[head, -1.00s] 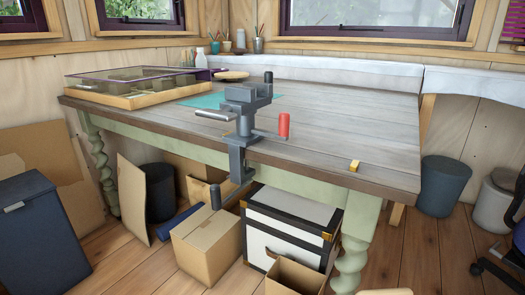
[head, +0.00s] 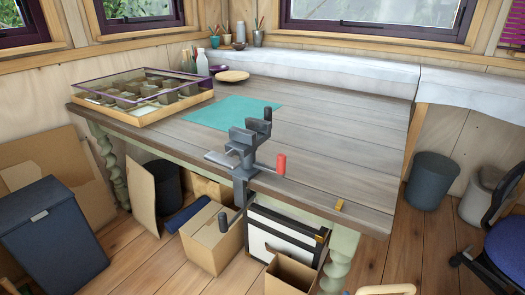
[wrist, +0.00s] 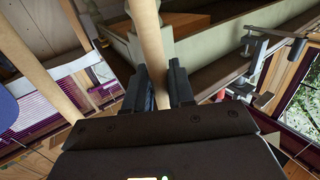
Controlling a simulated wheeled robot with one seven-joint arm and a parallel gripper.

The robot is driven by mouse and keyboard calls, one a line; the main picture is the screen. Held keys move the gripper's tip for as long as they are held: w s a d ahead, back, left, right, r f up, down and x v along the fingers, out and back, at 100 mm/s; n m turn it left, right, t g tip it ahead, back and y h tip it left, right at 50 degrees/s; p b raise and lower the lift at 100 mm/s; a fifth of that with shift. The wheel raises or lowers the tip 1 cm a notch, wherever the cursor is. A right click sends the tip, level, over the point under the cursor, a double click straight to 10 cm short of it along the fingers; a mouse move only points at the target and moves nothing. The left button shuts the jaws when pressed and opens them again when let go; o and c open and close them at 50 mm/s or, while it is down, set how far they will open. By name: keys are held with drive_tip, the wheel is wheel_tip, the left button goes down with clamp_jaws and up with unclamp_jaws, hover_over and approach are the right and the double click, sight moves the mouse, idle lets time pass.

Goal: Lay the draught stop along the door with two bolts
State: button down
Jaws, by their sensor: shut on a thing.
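My gripper (wrist: 160,88) shows in the wrist view, shut on a long, pale beige roll (wrist: 149,35), which looks like the draught stop. The roll runs up from between the two dark fingers to the top edge of the picture. In the head view a pale, rounded piece (head: 385,289) shows at the bottom edge, perhaps part of the same roll; my gripper is not seen there. I cannot make out a door with two bolts in either view.
A workbench (head: 330,150) with a dark vice (head: 245,150) on its front edge fills the middle. Boxes (head: 212,238) and a white chest (head: 275,238) stand under it. A blue bin (head: 60,235) is left, an office chair (head: 500,245) right. Bare floor (head: 425,240) lies between bench and chair.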

wheel_tip(320, 180, up, 7)
drive_tip(key=s+p, duration=0.2)
drive_tip(key=p, duration=0.4)
drive_tip(key=shift+s, duration=0.2)
drive_tip(key=shift+d, duration=0.1)
